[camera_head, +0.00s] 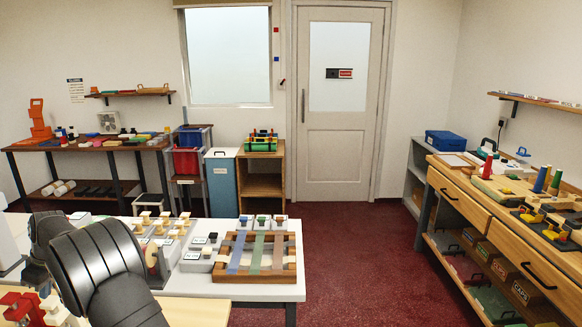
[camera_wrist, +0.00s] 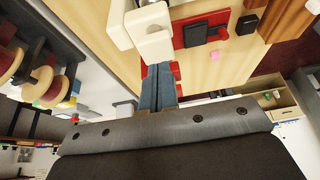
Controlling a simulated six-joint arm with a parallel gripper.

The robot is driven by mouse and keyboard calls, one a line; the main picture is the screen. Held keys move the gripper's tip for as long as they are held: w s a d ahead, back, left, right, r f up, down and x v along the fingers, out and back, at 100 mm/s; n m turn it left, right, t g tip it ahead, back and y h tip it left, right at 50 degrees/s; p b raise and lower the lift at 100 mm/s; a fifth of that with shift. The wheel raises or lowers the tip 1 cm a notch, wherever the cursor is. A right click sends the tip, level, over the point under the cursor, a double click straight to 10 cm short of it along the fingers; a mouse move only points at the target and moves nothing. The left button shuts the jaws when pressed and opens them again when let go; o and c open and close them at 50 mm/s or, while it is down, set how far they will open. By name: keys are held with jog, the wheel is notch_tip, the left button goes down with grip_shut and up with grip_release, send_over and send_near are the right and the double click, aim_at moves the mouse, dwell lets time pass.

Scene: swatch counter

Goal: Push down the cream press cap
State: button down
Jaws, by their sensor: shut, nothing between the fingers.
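In the wrist view my gripper (camera_wrist: 160,84) has its two blue-grey fingers side by side and shut, with nothing between them. A cream-white piece (camera_wrist: 152,42) with a rounded block shape is just beyond the fingertips, against a pale wooden surface; I cannot tell whether they touch it or whether it is the press cap. In the head view several cream-topped caps (camera_head: 145,217) stand on white bases on the white counter. My arm covers part of the left counter, and my fingertips cannot be made out there.
Red and white parts (camera_head: 20,305) are at the head view's lower left. A wooden tray with coloured strips (camera_head: 290,268) is on the white counter (camera_head: 235,288). The red floor (camera_head: 350,250) is clear.

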jog(key=shift+f, duration=1.35)
jog(key=shift+r, duration=0.15)
jog(key=shift+r, duration=3.95)
jog(key=shift+f, duration=3.45)
jog(key=w+d+m+t, duration=0.1)
jog(key=w+d+m, duration=0.3)
jog(key=w+d, duration=0.5)
jog(key=shift+w+d+f+m, duration=0.2)
jog(key=shift+w+d+m, duration=0.15)
jog(key=shift+d, duration=1.1)
